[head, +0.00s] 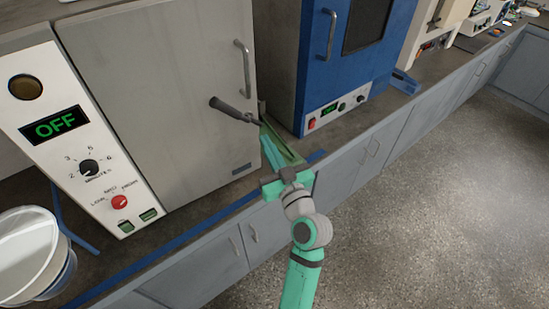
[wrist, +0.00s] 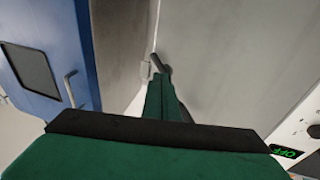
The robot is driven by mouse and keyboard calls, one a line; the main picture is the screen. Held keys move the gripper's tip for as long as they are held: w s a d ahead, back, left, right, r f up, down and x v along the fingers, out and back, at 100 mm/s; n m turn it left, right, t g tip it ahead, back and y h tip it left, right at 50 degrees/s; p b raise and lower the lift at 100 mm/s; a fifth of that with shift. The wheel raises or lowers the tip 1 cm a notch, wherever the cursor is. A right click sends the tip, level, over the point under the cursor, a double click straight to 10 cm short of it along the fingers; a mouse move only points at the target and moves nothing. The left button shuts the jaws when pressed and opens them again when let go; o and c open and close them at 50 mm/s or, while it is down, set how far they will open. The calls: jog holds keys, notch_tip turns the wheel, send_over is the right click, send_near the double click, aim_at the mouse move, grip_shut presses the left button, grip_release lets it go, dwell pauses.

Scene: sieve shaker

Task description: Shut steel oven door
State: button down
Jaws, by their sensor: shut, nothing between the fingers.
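The steel oven door (head: 160,90) is a flat grey panel to the right of its control panel, and it also fills the right of the wrist view (wrist: 230,50). It looks flush or nearly flush with the oven body; I cannot tell whether a thin gap remains. A dark lever (head: 230,108) sticks out near the door's right edge and shows in the wrist view (wrist: 163,64). My green gripper (head: 263,126) is shut and empty, with its tips beside the lever's base at the door's right edge. I cannot tell whether they touch.
The oven's control panel (head: 85,140) reads OFF. A white bucket (head: 30,260) stands at the lower left. The floor (head: 430,200) at right is clear.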

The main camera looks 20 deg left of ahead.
aim_at(256, 123)
jog(key=shift+x, duration=2.6)
